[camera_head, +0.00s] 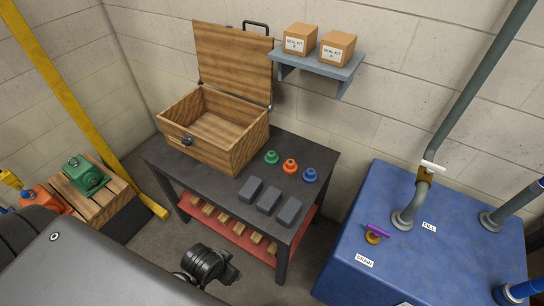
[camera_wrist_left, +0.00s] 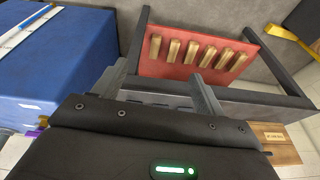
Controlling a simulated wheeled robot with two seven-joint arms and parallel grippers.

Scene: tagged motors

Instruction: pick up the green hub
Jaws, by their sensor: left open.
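The green hub (camera_head: 271,157) stands on the dark workbench (camera_head: 213,184), to the right of the open wooden box. An orange hub (camera_head: 290,166) and a blue hub (camera_head: 310,175) stand in a row to its right. My left gripper (camera_wrist_left: 160,78) is open and empty in the left wrist view, its two grey fingers spread apart in front of the bench. No hub shows in that view. A dark part of my arm (camera_head: 205,265) shows low in front of the bench in the head view. My right gripper is not in view.
The wooden box (camera_head: 235,152) has its lid raised. Several dark grey blocks (camera_head: 269,200) lie in front of the hubs. A red lower shelf (camera_wrist_left: 188,68) holds several wooden pieces. A blue tank (camera_head: 400,260) with pipes stands right. A wall shelf (camera_head: 318,68) carries two cartons.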

